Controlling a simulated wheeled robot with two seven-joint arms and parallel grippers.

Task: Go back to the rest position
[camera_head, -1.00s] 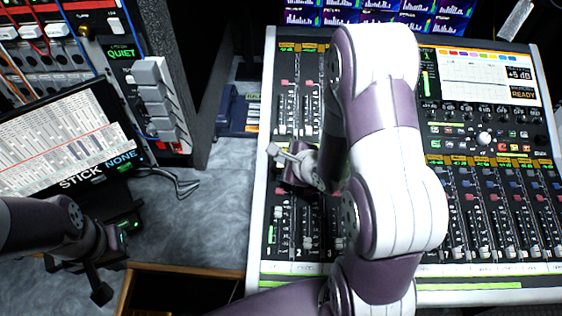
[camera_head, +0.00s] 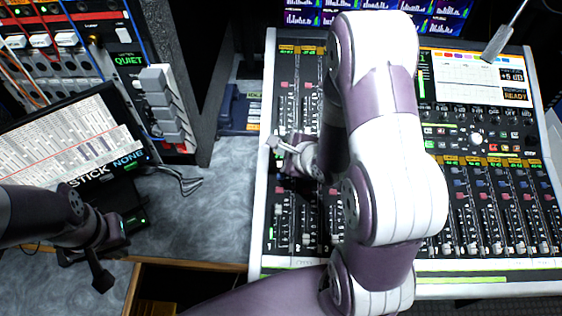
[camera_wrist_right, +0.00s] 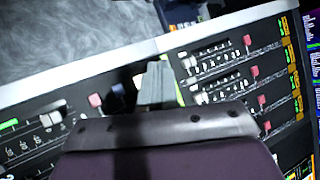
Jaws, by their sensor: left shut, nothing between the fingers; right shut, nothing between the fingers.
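My left gripper (camera_head: 99,274) hangs at the lower left in the head view, shut and empty, with its fingers pointing down. It is over the grey desk near the open wooden drawer. My right gripper (camera_head: 275,143) is over the left part of the mixing console (camera_head: 262,200), shut with nothing in it. Its grey fingers also show in the right wrist view (camera_wrist_right: 155,85), above the console's faders and near its pale edge. I cannot tell whether they touch the console. My right arm hides the middle of the console.
A tilted screen (camera_head: 65,140) and a rack (camera_head: 80,50) stand on the left. A headset-like metal loop (camera_head: 180,182) lies on the grey desk (camera_head: 215,220). An open wooden drawer (camera_head: 190,268) is at the bottom. A microphone (camera_head: 497,44) hangs at the upper right.

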